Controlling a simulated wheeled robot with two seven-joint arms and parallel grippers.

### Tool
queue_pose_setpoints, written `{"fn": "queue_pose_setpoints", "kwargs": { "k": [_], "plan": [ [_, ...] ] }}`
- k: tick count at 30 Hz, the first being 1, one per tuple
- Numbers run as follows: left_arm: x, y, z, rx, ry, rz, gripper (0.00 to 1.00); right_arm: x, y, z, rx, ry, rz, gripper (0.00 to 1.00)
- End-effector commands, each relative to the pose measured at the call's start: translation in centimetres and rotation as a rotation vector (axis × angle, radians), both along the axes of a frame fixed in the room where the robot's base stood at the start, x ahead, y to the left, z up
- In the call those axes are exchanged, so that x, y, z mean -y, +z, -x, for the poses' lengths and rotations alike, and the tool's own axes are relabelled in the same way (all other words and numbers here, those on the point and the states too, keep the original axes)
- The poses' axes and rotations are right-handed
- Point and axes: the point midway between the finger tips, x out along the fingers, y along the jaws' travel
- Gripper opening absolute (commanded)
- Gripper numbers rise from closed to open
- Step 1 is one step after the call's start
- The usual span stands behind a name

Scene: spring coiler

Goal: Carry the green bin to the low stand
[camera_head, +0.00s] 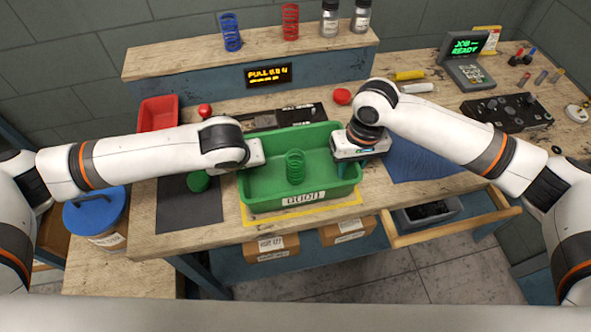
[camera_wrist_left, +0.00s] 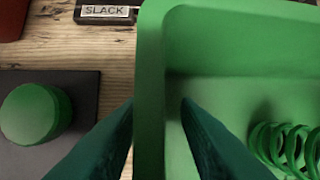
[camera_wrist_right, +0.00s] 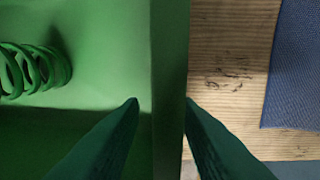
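The green bin (camera_head: 262,196) stands level on the workbench, over a yellow-edged mat, with a green spring (camera_head: 295,167) inside and a label on its front. My left gripper (camera_wrist_left: 158,102) is at the bin's left wall, one finger outside and one inside, with a gap showing at the inner finger. My right gripper (camera_wrist_right: 162,102) straddles the right wall the same way, also with a gap inside. Both look open around the walls. A low wooden-topped surface (camera_head: 120,279) at the lower left may be the low stand; it is partly cut off.
A blue-lidded tub (camera_head: 95,212) stands at the lower left. A red bin (camera_head: 158,113) and a green button (camera_head: 198,181) are left of the bin. An open drawer (camera_head: 455,228) juts out at the front right. Cardboard boxes (camera_head: 272,246) sit below the bench front.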

Motion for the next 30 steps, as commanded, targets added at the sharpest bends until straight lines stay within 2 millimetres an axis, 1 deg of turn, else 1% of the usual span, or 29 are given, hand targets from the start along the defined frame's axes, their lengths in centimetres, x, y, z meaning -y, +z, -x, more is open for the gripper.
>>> {"fn": "queue_pose_setpoints", "kwargs": {
  "k": [9,10,12,15,24,30],
  "plan": [
    [-0.02,-0.21,-0.1,0.0,0.0,-0.001,0.29,-0.03,-0.24,0.02,0.0,0.0,0.0,0.29],
    [-0.02,-0.2,-0.09,0.0,0.0,-0.001,0.26,-0.03,-0.24,0.02,0.0,0.0,0.0,0.26],
    [-0.02,-0.19,-0.09,0.0,0.0,-0.001,0.14,-0.03,-0.23,0.02,0.0,0.0,0.0,0.14],
    [-0.02,-0.19,-0.09,0.0,0.0,-0.001,0.0,-0.03,-0.22,0.02,0.0,0.0,0.0,0.0],
    [-0.03,-0.16,-0.08,0.0,0.0,-0.001,0.0,-0.03,-0.2,0.01,0.0,0.0,0.0,0.0],
    [-0.02,0.28,-0.12,0.002,0.0,0.0,0.0,-0.03,0.24,-0.02,0.001,0.0,0.0,0.0]
  ]
}}
